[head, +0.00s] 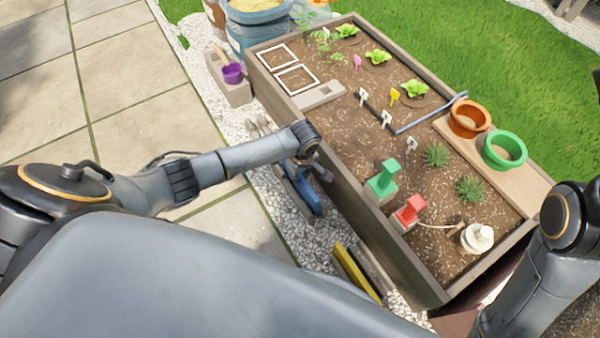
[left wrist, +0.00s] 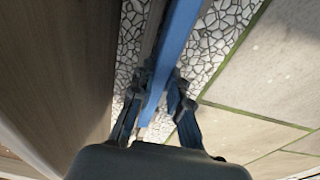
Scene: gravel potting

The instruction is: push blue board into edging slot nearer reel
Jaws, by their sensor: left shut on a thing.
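The blue board (head: 312,201) is low on the gravel strip beside the planter's near long wall. In the left wrist view the blue board (left wrist: 180,35) runs lengthwise between the fingers of my left gripper (left wrist: 160,92), which is shut on it. In the head view my left gripper (head: 312,170) is partly hidden by its own arm. A grey edging piece (head: 292,188) lies along the board; whether the board sits in its slot I cannot tell. The white reel (head: 477,238) stands in the planter's near right corner. My right gripper is out of view.
A yellow board (head: 352,270) stands beside another edging piece (head: 375,266), farther along the gravel toward the reel. The wooden planter wall (head: 375,215) rises close to my left gripper. Green (head: 384,178) and red (head: 408,212) handled blocks stand inside the planter.

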